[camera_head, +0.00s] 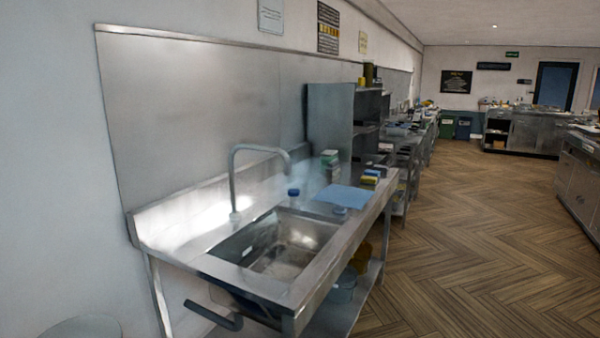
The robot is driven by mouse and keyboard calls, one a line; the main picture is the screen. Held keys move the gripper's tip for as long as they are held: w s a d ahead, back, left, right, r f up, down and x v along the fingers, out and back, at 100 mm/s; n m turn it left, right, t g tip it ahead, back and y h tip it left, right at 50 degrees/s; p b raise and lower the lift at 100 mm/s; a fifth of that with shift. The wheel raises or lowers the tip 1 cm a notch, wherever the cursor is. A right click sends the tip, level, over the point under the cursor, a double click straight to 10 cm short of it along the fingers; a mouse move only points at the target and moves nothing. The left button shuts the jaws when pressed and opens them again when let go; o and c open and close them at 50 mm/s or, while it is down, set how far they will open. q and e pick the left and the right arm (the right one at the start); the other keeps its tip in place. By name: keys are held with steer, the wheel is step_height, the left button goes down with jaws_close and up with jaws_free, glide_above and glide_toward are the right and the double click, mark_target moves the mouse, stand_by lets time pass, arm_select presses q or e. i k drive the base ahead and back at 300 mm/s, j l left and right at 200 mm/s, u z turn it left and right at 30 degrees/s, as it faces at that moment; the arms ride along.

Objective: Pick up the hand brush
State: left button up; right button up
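I cannot make out a hand brush for certain in the head view. Small items lie on the steel sink counter (155,235): a blue round item (293,192) behind the basin, a light blue cloth (343,195) to the right of it, and a small bluish item (340,210) at the cloth's near edge. A stack of small yellow and dark blocks (371,177) sits beyond the cloth. They are too small to identify surely. Neither of my grippers shows in this view.
A sink basin (285,243) with a curved tap (233,180) is in front. A lower shelf (338,318) holds a grey pot (342,285) and a yellow container (361,256). More counters line the left wall. The wooden floor (460,240) to the right is clear.

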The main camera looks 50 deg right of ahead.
mark_target(334, 168)
steer(key=z, duration=1.85)
steer(key=i+l+z, duration=0.5)
steer(key=i+z, duration=0.2)
steer(key=i, duration=0.2)
steer(key=i+l, duration=0.15)
steer(key=i, duration=0.7)
steer(key=i+l+z, duration=0.1)
steer(key=i, duration=0.7)
steer(key=i+u, duration=0.25)
steer(key=i, duration=0.2)
steer(key=i+l+u, duration=0.1)
steer(key=i+u, duration=0.2)
steer(key=i, duration=0.15)
steer(key=i+l+u, duration=0.25)
steer(key=i, duration=0.2)
steer(key=i+j+u, duration=0.15)
steer(key=u, duration=0.25)
steer(key=i+u, duration=0.65)
steer(key=u, duration=0.15)
